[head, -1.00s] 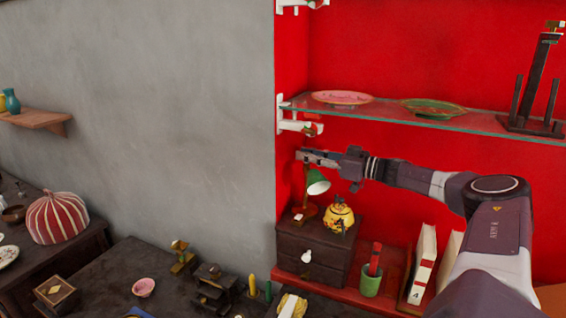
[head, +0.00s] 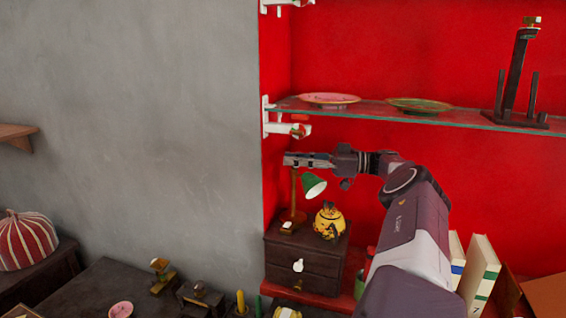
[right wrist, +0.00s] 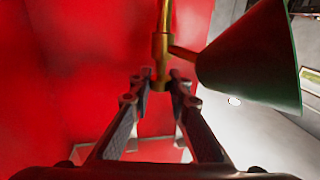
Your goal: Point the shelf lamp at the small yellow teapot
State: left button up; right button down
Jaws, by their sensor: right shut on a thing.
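The shelf lamp has a green shade (head: 314,186) on a thin brass stem (head: 293,192) and stands on a dark drawer chest (head: 307,262). The small yellow teapot (head: 328,221), with dark markings, sits on the chest to the right of the lamp base. The shade's pale opening faces down and to the right, toward the teapot's side. My right gripper (head: 290,159) is at the top of the lamp, shut on it. In the right wrist view its fingertips (right wrist: 160,82) close around a brass fitting (right wrist: 162,50) beside the shade (right wrist: 255,60). My left gripper is out of view.
A glass shelf (head: 400,112) with a pink plate (head: 330,99) and a green plate (head: 419,105) runs just above my right gripper. Its white bracket (head: 285,130) is close by. Books (head: 480,270) stand at the lower right.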

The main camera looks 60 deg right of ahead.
dwell(0.5)
jog(key=c, duration=1.8)
grip_release()
jog(key=shift+w, duration=0.1)
jog(key=shift+o, duration=0.2)
notch_tip(320, 180, up, 10)
jog(key=shift+f, duration=0.1)
